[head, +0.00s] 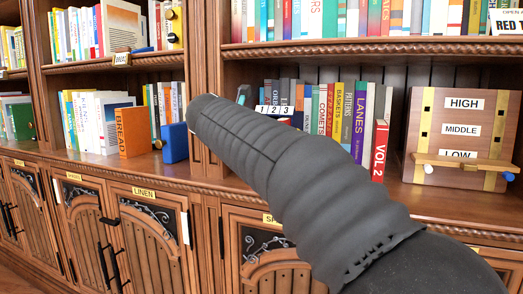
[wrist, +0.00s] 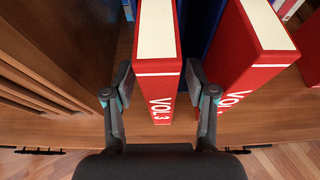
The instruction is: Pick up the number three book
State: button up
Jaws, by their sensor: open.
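In the wrist view a red book marked VOL 3 (wrist: 157,100) stands upright with its white page edge (wrist: 157,28) facing the camera. My gripper (wrist: 159,78) is open, with one finger on each side of this book. The right finger looks very close to the book's side; whether either finger touches it I cannot tell. In the head view my arm hides the gripper and most of this spot. A small 1 2 3 label (head: 274,109) shows just above my arm.
Right of the book in the wrist view are a dark blue book (wrist: 203,25) and another red VOL book (wrist: 248,70), its number hidden. A wooden panel is close on the left. In the head view a VOL 2 book (head: 379,150) and a HIGH-MIDDLE-LOW board (head: 462,125) stand farther right.

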jog(key=shift+w+d+f, duration=0.1)
jog(key=shift+w+d, duration=0.05)
jog(key=shift+w, duration=0.15)
grip_shut()
jog(key=shift+r, duration=0.2)
jog(key=s+a, duration=0.3)
jog(key=s, duration=0.5)
jog(key=s+a, duration=0.3)
jog(key=s, duration=0.6)
jog(key=shift+a, duration=0.1)
